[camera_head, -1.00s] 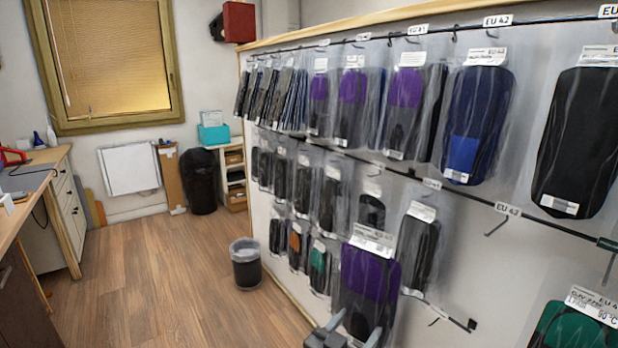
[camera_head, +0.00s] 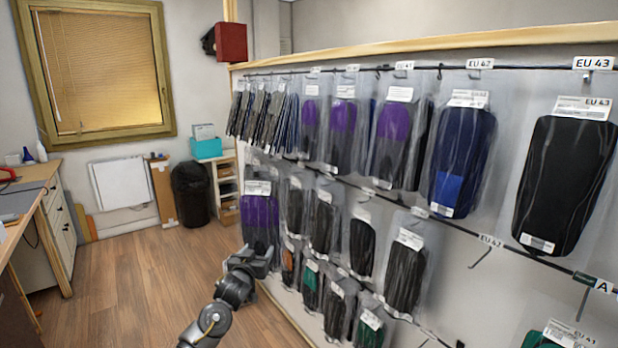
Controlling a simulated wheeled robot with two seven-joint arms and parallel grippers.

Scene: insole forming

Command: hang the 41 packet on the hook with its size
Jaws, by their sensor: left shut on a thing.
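My left gripper (camera_head: 260,258) is shut on the lower part of a purple and black packet (camera_head: 261,218) in a clear bag. The packet is upright, with a white label at its top too small to read, and shows in front of the far end of the rack. On the top rail, the EU 41 tag (camera_head: 404,65) marks a hook where a purple and black packet (camera_head: 391,140) hangs. My right gripper is out of view.
The EU 42 tag (camera_head: 480,63) has a blue packet (camera_head: 462,155) below it, and the EU 43 tag (camera_head: 593,63) a black packet (camera_head: 562,185). A lower hook (camera_head: 481,256) tagged EU 42 looks empty. A green packet (camera_head: 540,340) is cut off at bottom right. Floor (camera_head: 130,290) is clear.

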